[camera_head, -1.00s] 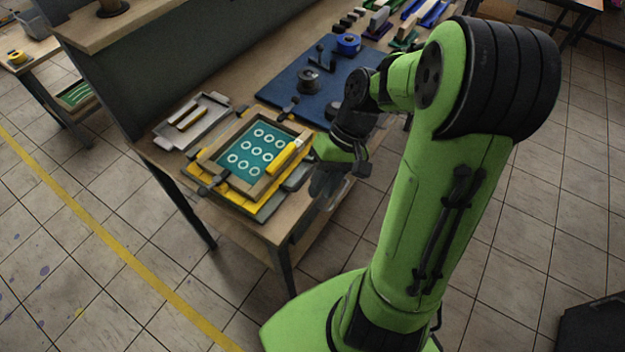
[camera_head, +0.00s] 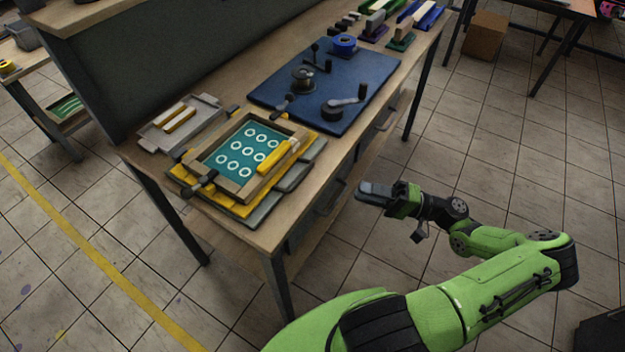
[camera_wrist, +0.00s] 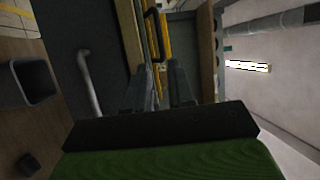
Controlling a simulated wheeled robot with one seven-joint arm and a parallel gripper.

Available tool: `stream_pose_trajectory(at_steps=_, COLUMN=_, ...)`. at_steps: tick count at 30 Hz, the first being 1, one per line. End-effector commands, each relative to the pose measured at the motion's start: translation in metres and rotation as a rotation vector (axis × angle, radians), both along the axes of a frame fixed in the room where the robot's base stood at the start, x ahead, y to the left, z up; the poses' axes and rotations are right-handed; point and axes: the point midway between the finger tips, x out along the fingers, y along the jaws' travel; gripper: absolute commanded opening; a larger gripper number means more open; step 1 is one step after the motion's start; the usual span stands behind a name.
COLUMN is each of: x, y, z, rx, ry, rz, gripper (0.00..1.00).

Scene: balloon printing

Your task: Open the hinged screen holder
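The hinged screen holder is a wooden frame (camera_head: 238,191) around a teal screen (camera_head: 243,152) with white rings. It lies flat over a yellow base (camera_head: 220,204) at the near end of the workbench, with dark clamps at its left edge. A yellow bar (camera_head: 279,157) lies along its right side. My gripper (camera_head: 366,191) is off the bench's front edge, right of the holder and apart from it. In the wrist view its two fingers (camera_wrist: 163,86) stand apart with nothing seen between them. Beyond them are a yellow strip (camera_wrist: 164,35) and a dark loop handle (camera_wrist: 152,33), partly hidden.
A blue board (camera_head: 310,104) with dark cranks and reels lies behind the holder. A grey tray (camera_head: 158,137) is left of it. Drawers and legs are under the bench (camera_head: 262,235). Open floor (camera_head: 400,258) surrounds my arm. A bin (camera_wrist: 36,82) shows in the wrist view.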

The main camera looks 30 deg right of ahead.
Motion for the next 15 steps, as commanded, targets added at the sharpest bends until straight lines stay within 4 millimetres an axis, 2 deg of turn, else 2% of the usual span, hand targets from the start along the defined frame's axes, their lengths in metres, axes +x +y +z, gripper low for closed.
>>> stream_pose_trajectory(at_steps=9, x=0.047, y=0.065, z=0.014, rx=0.0, ry=0.003, rz=0.008, gripper=0.23)
stream_pose_trajectory(at_steps=15, x=0.071, y=0.096, z=0.021, rx=0.0, ry=0.004, rz=0.006, gripper=0.23)
